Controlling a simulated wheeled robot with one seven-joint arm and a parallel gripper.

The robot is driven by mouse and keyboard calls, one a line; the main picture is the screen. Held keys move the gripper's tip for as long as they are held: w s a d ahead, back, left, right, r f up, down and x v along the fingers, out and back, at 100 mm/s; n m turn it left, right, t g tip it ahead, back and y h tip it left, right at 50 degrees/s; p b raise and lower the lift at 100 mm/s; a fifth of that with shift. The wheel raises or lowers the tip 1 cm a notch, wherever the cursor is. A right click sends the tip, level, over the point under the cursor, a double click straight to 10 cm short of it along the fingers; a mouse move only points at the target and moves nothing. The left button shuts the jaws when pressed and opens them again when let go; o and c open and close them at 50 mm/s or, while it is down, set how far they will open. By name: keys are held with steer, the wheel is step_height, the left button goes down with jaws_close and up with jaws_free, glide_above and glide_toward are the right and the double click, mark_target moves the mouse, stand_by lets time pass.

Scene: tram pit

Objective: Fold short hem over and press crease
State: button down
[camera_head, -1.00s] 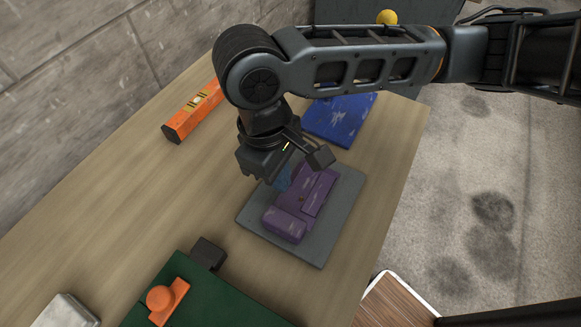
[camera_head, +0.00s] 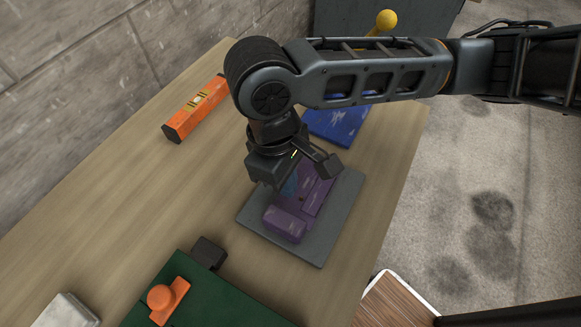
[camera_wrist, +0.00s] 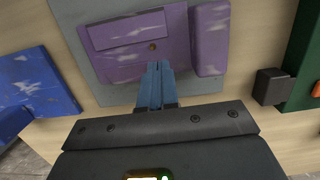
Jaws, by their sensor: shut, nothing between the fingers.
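A purple cloth (camera_head: 284,224) lies on a grey board (camera_head: 335,225) on the workbench. It has a raised band along its near-left end and a flat flap along its right side in the head view. In the wrist view the cloth (camera_wrist: 180,45) shows the band at right, the flap at upper left and a small dark spot between them. My gripper (camera_head: 290,187) has its blue fingers together, with nothing between them. In the wrist view the fingertips (camera_wrist: 157,66) are at the cloth's middle, beside the spot. I cannot tell whether they touch it. My wrist hides the cloth's far-left part.
An orange spirit level (camera_head: 195,108) lies at the back left. A black block (camera_head: 209,252) and a green surface (camera_head: 225,300) with an orange knob (camera_head: 162,298) are in front. Bare wood lies left of the board.

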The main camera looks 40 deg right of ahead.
steer(key=shift+s+f, duration=0.15)
steer(key=shift+f, duration=0.35)
steer(key=shift+s+d+f+b, duration=0.1)
steer(key=shift+f+b, duration=0.2)
stand_by(1.2)
step_height(320, 180, up, 7)
steer(key=p, duration=0.7)
steer(key=shift+w, duration=0.45)
steer(key=shift+a, duration=0.2)
